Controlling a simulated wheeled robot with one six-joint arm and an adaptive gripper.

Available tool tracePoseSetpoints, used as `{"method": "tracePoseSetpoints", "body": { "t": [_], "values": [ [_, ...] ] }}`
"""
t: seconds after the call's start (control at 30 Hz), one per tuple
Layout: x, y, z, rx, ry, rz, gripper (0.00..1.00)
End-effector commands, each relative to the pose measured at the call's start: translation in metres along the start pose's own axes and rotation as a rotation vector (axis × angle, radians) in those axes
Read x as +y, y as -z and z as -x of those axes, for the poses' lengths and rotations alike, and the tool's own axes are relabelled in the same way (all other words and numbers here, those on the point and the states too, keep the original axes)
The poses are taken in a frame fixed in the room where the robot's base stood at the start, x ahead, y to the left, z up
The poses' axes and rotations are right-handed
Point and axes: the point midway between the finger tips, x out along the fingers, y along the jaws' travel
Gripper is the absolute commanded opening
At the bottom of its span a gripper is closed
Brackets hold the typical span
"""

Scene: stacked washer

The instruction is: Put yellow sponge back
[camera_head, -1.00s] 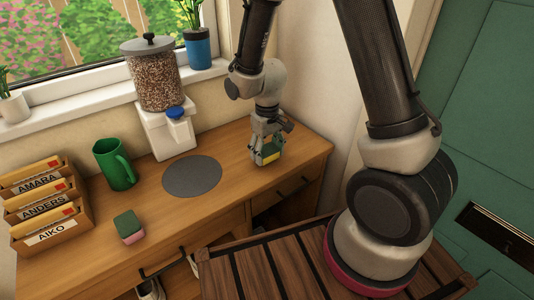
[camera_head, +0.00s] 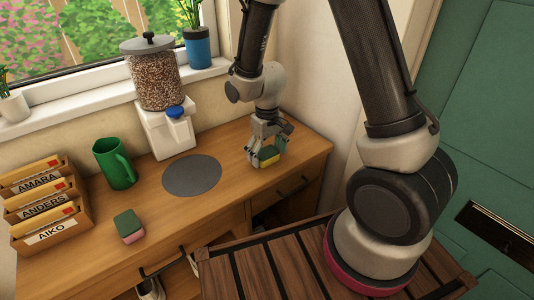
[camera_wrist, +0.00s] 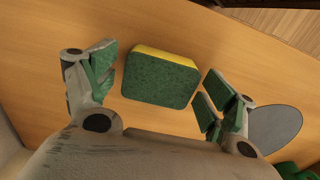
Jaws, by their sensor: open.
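The yellow sponge (camera_wrist: 160,78) has a green scouring side facing up and a yellow edge. It lies on the wooden cabinet top at the right, where its yellow edge also shows in the head view (camera_head: 268,160). My gripper (camera_head: 267,155) points down over it. In the wrist view my gripper (camera_wrist: 158,88) is open, with one finger on each side of the sponge and a gap visible at both sides. A second sponge, pink with a green top (camera_head: 129,225), lies at the front left of the cabinet top.
A grey round mat (camera_head: 192,176) lies left of my gripper. A green mug (camera_head: 114,164), a dispenser (camera_head: 154,85) and letter holders (camera_head: 50,229) stand farther left. The wall is behind. Wood is bare around the yellow sponge.

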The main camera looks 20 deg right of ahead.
Motion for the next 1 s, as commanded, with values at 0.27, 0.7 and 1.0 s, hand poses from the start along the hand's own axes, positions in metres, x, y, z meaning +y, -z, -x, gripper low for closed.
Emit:
{"method": "tracePoseSetpoints", "body": {
  "t": [0.27, 0.7, 1.0],
  "values": [
    [0.0, 0.002, 0.053, 0.007, 0.0, 0.0, 0.84],
    [0.0, 0.0, 0.118, 0.002, 0.0, 0.0, 0.84],
    [0.022, -0.022, 0.162, 0.062, 0.002, -0.048, 0.84]
  ]
}}
